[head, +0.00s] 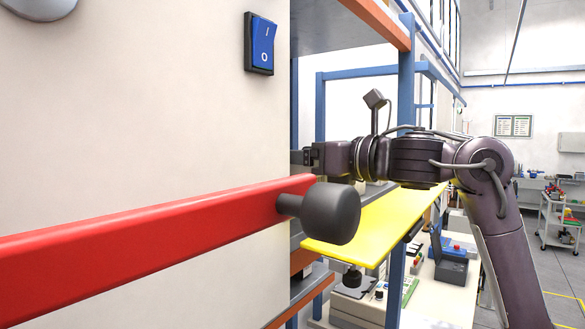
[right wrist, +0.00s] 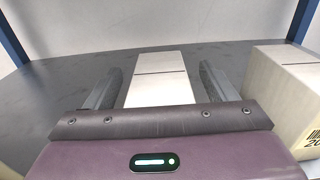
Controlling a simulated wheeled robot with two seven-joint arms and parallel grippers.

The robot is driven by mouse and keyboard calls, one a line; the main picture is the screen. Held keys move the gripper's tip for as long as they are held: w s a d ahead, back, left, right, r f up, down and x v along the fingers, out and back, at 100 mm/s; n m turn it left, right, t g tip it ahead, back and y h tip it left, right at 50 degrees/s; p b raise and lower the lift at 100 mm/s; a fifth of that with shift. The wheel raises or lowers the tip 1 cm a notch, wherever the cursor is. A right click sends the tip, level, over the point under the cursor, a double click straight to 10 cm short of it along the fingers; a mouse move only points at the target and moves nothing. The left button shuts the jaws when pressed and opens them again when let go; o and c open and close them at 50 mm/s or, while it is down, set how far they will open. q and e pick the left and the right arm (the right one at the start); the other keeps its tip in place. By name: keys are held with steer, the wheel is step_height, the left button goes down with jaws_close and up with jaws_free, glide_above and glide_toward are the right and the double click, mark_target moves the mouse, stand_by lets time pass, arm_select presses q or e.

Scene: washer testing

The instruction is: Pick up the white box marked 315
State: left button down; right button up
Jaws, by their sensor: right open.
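In the right wrist view a white box (right wrist: 160,78) with a dark line across it lies between the two spread fingers of my right gripper (right wrist: 160,82). A gap shows between the box and each finger, and the gripper's body covers the box's near end. No number can be read on this box. In the head view my right arm reaches left to the shelving, and its gripper (head: 308,158) is mostly hidden behind the large pale panel. My left gripper is not in view.
A pale box (right wrist: 287,92) with a barcode and a partly cut-off number stands right of the right finger on the dark shelf (right wrist: 50,95). Blue posts flank the shelf. In the head view a red bar (head: 150,236) with a dark knob and a yellow board (head: 375,228) lie near my arm.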

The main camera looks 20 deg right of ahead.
steer(key=shift+a, duration=0.1)
steer(key=c, duration=1.3)
steer(key=shift+r, duration=0.1)
